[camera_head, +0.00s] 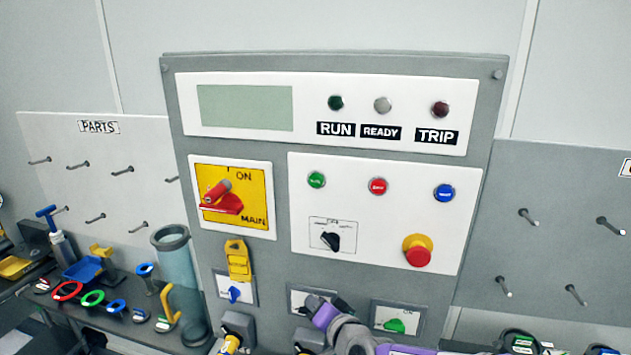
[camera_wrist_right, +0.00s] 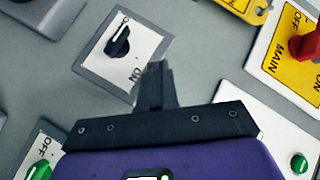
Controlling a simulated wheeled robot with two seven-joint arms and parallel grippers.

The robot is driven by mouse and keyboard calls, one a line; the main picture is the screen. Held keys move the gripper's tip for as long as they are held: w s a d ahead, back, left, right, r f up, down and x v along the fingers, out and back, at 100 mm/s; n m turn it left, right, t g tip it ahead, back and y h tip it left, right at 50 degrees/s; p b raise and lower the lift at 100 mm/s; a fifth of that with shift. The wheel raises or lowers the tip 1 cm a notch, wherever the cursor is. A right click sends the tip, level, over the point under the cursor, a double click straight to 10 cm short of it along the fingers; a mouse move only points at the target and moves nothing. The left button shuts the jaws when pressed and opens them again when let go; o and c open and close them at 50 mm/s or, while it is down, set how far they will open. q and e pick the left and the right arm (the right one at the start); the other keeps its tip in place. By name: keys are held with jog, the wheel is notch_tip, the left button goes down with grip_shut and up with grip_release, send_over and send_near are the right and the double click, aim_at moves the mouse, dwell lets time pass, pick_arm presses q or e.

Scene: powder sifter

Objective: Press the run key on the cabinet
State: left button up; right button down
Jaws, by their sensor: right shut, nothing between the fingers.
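The cabinet (camera_head: 275,250) is a grey panel facing me. Its white key plate (camera_head: 350,255) has a green key (camera_head: 316,180) at the left, a red key (camera_head: 377,186) in the middle and a blue key (camera_head: 444,193) at the right. Their small lettering is unclear; the green one looks like the run key. It also shows in the right wrist view (camera_wrist_right: 299,163), at the lower right. My right gripper (camera_head: 341,304) is low in front of the cabinet, below the key plate. In the right wrist view its black fingers (camera_wrist_right: 155,75) are shut and empty, beside a black knob (camera_wrist_right: 118,42).
A red emergency button (camera_head: 418,252) and a black selector (camera_head: 331,241) sit below the keys. The yellow MAIN switch (camera_head: 225,195) is to the left. A green rotary knob (camera_head: 394,325) is right of my gripper. A shelf (camera_head: 140,335) with tools stands at the left.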

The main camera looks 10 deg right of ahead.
aim_at(316, 180)
jog(key=s+a+r+t+y, duration=0.1)
jog(key=s+r, duration=0.3)
jog(key=r, duration=0.9)
jog(key=s+a+r+t+y, duration=0.1)
jog(key=s+a+r+t, duration=0.1)
jog(key=r, duration=1.2)
jog(key=shift+s+m+t+y, duration=0.3)
jog(key=shift+s+t, duration=0.55)
jog(key=shift+t, duration=0.35)
jog(key=shift+w+r, duration=0.1)
jog(key=shift+w+d, duration=0.5)
jog(key=shift+w, duration=0.85)
jog(key=shift+w+d, duration=0.45)
jog(key=shift+w, duration=0.95)
jog(key=shift+w+d, duration=0.5)
jog(key=shift+w, duration=0.85)
jog(key=shift+w, duration=0.1)
jog(key=shift+w+d, duration=0.1)
jog(key=shift+w, duration=0.05)
jog(key=shift+w+b, duration=0.15)
jog(key=shift+b, duration=0.15)
